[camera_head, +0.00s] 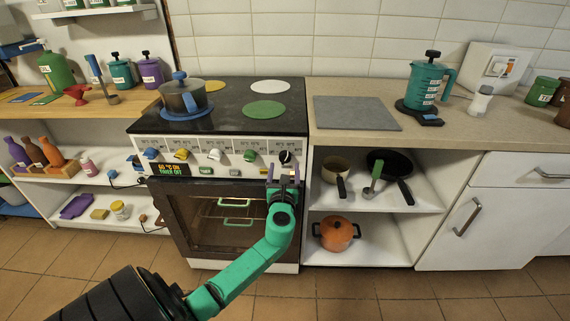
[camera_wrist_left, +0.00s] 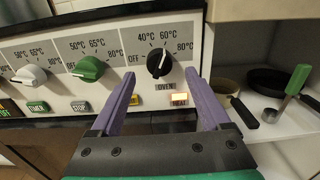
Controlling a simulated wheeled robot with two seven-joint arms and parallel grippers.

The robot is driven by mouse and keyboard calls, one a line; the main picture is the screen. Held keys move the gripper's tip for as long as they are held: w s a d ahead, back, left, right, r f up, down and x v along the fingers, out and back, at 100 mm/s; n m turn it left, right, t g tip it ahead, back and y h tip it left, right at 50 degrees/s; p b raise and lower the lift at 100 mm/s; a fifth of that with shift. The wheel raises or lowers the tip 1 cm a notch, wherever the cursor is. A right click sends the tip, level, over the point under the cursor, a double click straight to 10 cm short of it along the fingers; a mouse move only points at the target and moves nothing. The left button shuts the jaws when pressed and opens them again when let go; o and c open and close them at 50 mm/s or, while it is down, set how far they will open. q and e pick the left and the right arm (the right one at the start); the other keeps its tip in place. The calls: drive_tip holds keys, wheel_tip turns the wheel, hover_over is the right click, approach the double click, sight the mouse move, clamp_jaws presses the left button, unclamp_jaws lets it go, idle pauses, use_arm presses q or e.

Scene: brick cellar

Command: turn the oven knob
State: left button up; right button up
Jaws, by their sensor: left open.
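The oven knob (camera_head: 285,157) is black and sits at the right end of the stove's control panel (camera_head: 225,150). In the left wrist view the knob (camera_wrist_left: 159,63) has a white mark and stands above an "OVEN" label, under a scale of OFF, 40, 60 and 80 °C. My left gripper (camera_head: 284,174) is just below and in front of the knob. In the left wrist view its two purple fingers (camera_wrist_left: 162,82) are spread apart with nothing between them. The knob shows beyond the fingertips, between them; I cannot tell the exact gap. My right gripper is not in view.
White (camera_wrist_left: 29,76) and green (camera_wrist_left: 89,69) knobs sit left of the oven knob. A lit "HEAT" button (camera_wrist_left: 180,98) is below it. The oven door (camera_head: 220,215) is shut. A pot (camera_head: 183,97) stands on the cooktop. Shelves with pans (camera_head: 388,168) adjoin on the right.

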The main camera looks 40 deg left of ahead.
sight(285, 161)
use_arm(q)
drive_tip(key=x, duration=0.4)
drive_tip(key=shift+a+f, duration=0.1)
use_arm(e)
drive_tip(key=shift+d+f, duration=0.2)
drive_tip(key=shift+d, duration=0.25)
use_arm(q)
drive_tip(key=shift+c, duration=0.3)
clamp_jaws()
